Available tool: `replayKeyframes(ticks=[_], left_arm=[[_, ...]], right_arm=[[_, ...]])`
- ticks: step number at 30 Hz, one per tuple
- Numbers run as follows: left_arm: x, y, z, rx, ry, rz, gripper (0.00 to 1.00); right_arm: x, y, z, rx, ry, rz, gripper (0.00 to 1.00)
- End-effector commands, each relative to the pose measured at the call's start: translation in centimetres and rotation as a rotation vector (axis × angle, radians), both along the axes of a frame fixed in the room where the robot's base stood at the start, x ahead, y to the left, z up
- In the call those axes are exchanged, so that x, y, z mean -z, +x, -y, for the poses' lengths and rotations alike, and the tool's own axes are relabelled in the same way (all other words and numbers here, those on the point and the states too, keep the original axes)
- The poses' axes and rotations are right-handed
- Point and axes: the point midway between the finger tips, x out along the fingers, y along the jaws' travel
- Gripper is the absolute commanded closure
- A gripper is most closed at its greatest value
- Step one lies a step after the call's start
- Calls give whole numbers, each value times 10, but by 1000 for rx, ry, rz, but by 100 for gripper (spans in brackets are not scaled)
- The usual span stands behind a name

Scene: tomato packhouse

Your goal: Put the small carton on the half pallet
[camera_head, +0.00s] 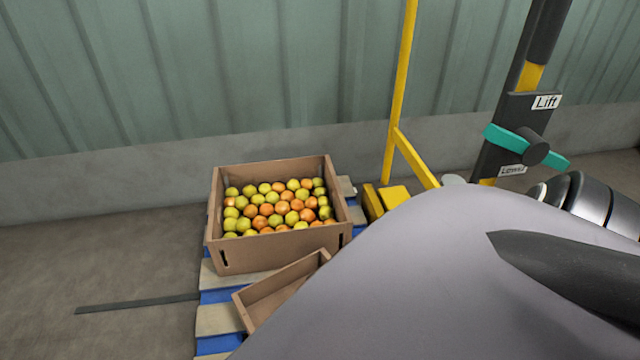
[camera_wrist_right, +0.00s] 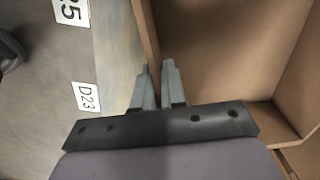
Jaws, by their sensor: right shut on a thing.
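The small carton (camera_head: 280,292) is an empty, open brown box, seen over the near part of the half pallet in the head view. My arm covers its right side. Its inside and walls fill the right of the right wrist view (camera_wrist_right: 225,50). My right gripper (camera_wrist_right: 157,66) is shut on one wall of it. That gripper is hidden behind my arm in the head view. The half pallet (camera_head: 219,320) has pale boards and blue parts. I cannot tell whether the small carton touches its boards. My left gripper is not in view.
A large carton (camera_head: 232,258) full of green and orange tomatoes stands on the pallet's far part, just behind the small carton. A yellow frame (camera_head: 401,90) and a post with a Lift label (camera_head: 545,102) stand to the right. A corrugated wall (camera_head: 270,70) closes the back.

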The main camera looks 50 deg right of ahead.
Motion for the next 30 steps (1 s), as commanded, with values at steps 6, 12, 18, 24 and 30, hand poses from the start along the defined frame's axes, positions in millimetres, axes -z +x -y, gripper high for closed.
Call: replayKeyframes(ticks=[6,12,18,24,30], left_arm=[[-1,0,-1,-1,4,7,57],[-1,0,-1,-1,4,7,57],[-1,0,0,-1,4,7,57],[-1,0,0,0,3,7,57],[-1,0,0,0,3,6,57]], right_arm=[[1,0,0,0,0,1,100],[1,0,0,0,0,1,100],[3,1,0,0,0,1,100],[7,1,0,0,0,1,100],[12,1,0,0,0,1,100]])
